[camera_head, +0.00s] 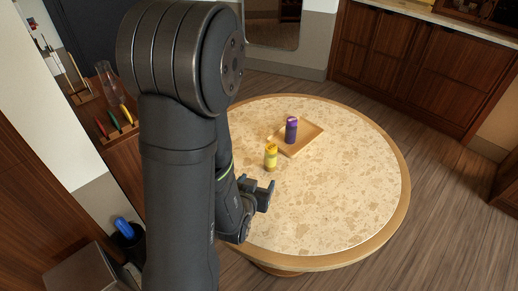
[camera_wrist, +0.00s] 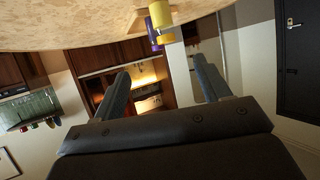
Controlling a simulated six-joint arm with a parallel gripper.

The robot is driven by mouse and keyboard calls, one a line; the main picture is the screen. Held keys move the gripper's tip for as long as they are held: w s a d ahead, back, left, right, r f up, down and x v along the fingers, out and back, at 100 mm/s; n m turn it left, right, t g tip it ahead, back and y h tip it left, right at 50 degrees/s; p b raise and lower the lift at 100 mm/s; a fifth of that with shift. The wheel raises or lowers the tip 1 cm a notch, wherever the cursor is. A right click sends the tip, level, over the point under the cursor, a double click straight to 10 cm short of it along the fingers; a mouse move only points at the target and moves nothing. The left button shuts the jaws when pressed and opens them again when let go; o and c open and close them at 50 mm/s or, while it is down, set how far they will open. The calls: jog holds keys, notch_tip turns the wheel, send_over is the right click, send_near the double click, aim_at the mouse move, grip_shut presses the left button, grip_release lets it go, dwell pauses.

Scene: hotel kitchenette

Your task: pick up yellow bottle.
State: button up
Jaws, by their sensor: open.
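The yellow bottle (camera_head: 271,157) stands upright on the round table (camera_head: 340,215), left of the table's middle in the head view. My gripper (camera_head: 266,190) is near it on the camera's side, apart from it. In the wrist view the yellow bottle (camera_wrist: 160,13) shows at the top, beyond the fingers and between them sideways. My gripper (camera_wrist: 160,82) is open there, with both fingers apart and nothing between them. The bottle's far end is cut off by the top edge in the wrist view.
The right and front of the table are bare. A sideboard (camera_head: 125,142) with colored items is at left.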

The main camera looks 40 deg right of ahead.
aim_at(269, 158)
jog(key=w+d+f+m+g, duration=0.1)
jog(key=w+d+f, duration=0.1)
jog(key=w+d, duration=0.1)
jog(key=w+d+f+m+g+h, duration=0.1)
jog(key=w+d+f, duration=0.2)
jog(key=d, duration=0.3)
jog(key=w+d+f+g, duration=0.1)
jog(key=w+d+f, duration=0.2)
jog(key=d, duration=0.2)
jog(key=shift+w+d+m+h, duration=0.1)
jog(key=shift+m+h, duration=0.2)
jog(key=shift+m, duration=0.1)
jog(key=shift+w+x, duration=0.2)
jog(key=shift+x, duration=2.7)
jog(key=shift+r, duration=0.2)
jog(key=c, duration=1.2)
jog(key=shift+o, duration=0.2)
